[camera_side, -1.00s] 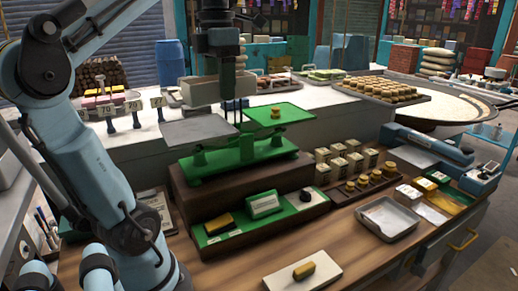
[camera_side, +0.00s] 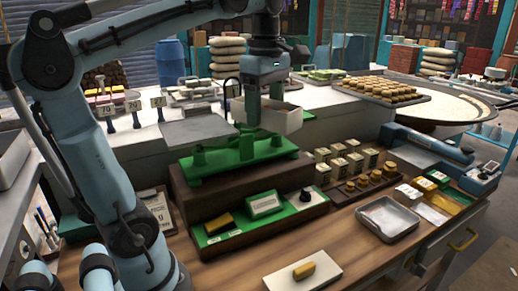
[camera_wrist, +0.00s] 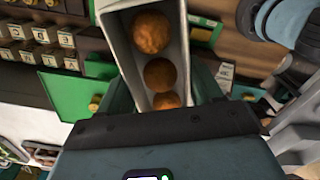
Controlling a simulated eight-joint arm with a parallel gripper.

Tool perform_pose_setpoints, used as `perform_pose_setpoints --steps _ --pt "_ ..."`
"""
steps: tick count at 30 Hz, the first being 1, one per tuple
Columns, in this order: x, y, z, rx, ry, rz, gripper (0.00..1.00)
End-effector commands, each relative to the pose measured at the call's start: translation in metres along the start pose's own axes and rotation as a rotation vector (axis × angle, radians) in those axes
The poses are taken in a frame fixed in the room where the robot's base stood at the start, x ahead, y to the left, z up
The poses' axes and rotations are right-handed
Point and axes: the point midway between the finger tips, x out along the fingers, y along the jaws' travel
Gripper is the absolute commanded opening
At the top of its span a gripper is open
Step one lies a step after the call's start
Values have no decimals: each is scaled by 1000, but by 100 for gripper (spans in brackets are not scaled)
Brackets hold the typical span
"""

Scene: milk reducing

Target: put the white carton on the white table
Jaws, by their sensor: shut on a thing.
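The white carton (camera_side: 284,121) is an open, pale box, held upright by my gripper (camera_side: 252,122). In the side view it hangs above the right part of the green balance scale (camera_side: 240,157) and in front of the white table (camera_side: 325,105). In the wrist view the carton (camera_wrist: 184,40) shows several round orange-brown things inside. My gripper (camera_wrist: 162,92) is shut on its near end there, with a finger on each side. The carton hides part of the scale, and its exact height above it is hard to tell.
The scale's grey left pan (camera_side: 197,131) is empty. Its green right pan (camera_wrist: 62,95) bears a small yellow weight (camera_wrist: 95,103). Wrapped cubes (camera_side: 345,160) stand in front right of the scale. A tray of round cakes (camera_side: 382,89) covers the table's right part. The table's middle strip looks bare.

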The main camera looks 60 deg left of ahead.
Motion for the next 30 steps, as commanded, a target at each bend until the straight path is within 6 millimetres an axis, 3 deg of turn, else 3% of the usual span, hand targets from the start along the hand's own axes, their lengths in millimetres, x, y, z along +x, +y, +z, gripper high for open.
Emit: perform_pose_setpoints --steps 9,21,30 --pt "39 11 35 679 0 0 37" --pt "87 10 76 1514 1 0 37" --pt "108 5 94 1903 1 0 37"
